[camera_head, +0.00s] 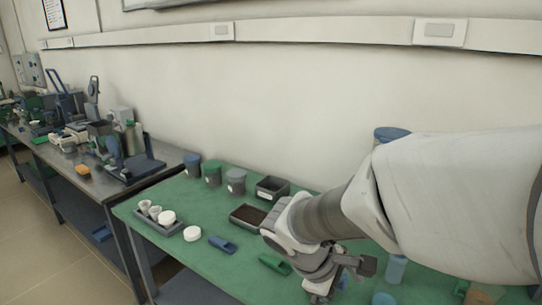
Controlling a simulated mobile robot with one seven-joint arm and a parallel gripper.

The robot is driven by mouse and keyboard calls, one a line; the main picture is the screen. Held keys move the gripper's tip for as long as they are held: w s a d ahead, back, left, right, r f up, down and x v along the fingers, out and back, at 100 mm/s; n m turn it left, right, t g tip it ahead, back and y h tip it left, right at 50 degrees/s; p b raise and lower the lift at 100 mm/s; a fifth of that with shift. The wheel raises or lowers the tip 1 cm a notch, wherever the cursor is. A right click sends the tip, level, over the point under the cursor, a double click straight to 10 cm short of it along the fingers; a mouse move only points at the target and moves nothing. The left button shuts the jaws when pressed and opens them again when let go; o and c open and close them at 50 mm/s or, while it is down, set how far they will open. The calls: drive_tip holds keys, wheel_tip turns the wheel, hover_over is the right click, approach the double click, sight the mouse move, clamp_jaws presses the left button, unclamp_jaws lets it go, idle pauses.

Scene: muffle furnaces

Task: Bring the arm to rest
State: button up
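My arm reaches in from the right side of the head view and slopes down to the left over the green-topped table (165,240). My gripper (335,290) is at the bottom of the picture, over the front part of that table. Its fingers are partly cut off by the lower edge, and I cannot tell whether they are open or shut. No held object is clearly visible.
Near the arm are a dark tray (248,215), a black bin (272,188), a green scoop (275,264), a blue scoop (222,244) and a white lid (192,233). A crowded metal bench (70,160) stands left.

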drive_tip(key=s+r+m+t+y+p, duration=0.3)
drive_tip(key=s+r+m+y, duration=0.3)
drive_tip(key=s+r+m, duration=0.3)
drive_tip(key=shift+r+m+t, duration=0.5)
drive_tip(key=shift+r+m, duration=0.5)
drive_tip(key=shift+r, duration=0.65)
drive_tip(key=shift+d, duration=0.1)
